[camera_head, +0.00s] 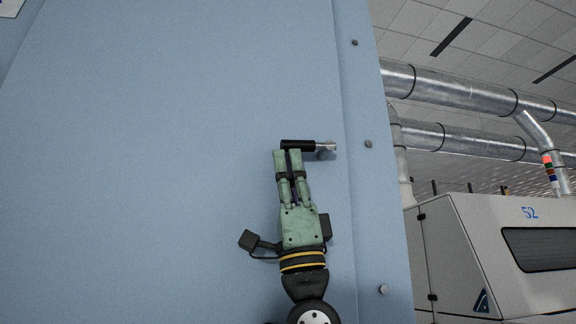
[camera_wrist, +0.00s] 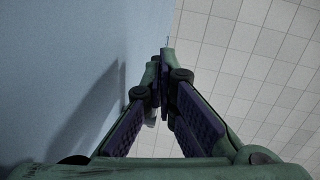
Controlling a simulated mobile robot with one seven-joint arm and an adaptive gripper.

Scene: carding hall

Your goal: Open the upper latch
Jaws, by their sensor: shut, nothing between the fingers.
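The upper latch (camera_head: 300,146) is a black handle on a silver pivot, set near the right edge of a blue panel (camera_head: 180,150). The handle lies about level, pointing left from the pivot. My green gripper (camera_head: 288,152) comes up from below, with its fingertips at the left part of the handle, at its lower edge. I cannot tell whether they touch it. In the wrist view the fingers (camera_wrist: 162,62) are together at the tips with nothing seen between them. A small pale piece shows behind the fingers there, too hidden to name.
The blue panel fills the left and middle, with bolts (camera_head: 368,143) along its right border. Beyond it stand a pale machine (camera_head: 465,245) marked 52 and silver ducts (camera_head: 450,90). The panel face left of my gripper is clear.

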